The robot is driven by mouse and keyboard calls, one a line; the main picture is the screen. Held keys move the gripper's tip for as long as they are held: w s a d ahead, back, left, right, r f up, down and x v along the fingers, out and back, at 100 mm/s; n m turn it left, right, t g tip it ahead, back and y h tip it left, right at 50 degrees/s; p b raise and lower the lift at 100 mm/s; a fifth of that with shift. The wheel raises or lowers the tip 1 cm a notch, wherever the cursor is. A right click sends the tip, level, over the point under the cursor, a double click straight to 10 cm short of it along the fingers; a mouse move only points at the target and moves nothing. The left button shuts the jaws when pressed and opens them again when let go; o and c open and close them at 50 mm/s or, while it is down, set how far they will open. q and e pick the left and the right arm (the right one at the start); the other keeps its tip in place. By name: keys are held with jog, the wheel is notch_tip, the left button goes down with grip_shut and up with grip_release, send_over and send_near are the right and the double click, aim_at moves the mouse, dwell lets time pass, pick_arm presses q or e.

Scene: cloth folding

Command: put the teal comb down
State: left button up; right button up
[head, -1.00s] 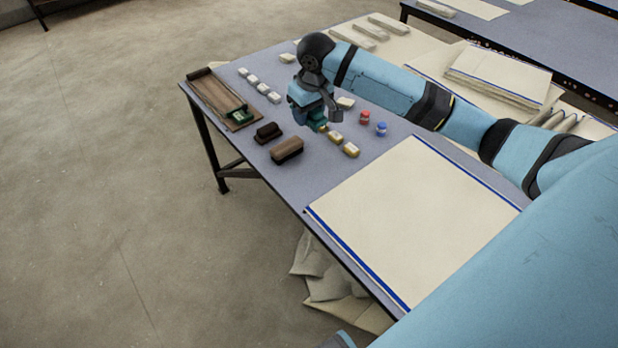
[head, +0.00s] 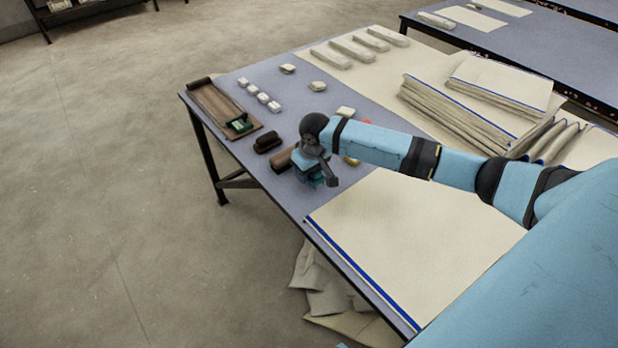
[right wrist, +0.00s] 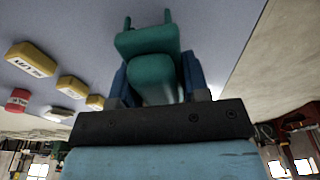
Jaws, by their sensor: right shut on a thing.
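The teal comb (right wrist: 152,45) is held between the blue fingers of my right gripper (right wrist: 157,80) in the right wrist view. Its two prongs point away from the wrist, over the grey-blue table top. In the head view my right gripper (head: 318,178) hangs over the table (head: 262,205), between a brown block and the folded cream cloth. Little of the comb can be made out there. I cannot tell whether the comb touches the table. My left gripper is not in view.
The brown block (head: 282,160) is close left of the gripper, with a dark block (head: 267,143) beyond. A wooden tray (head: 210,101) lies at the far-left edge. The cream cloth (head: 400,245) is to the right. Yellow labelled blocks (right wrist: 30,60) sit nearby.

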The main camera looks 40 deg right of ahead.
jog(key=shift+f, duration=1.25)
jog(key=shift+f, duration=0.1)
jog(key=o, duration=0.8)
jog(key=shift+o, duration=0.2)
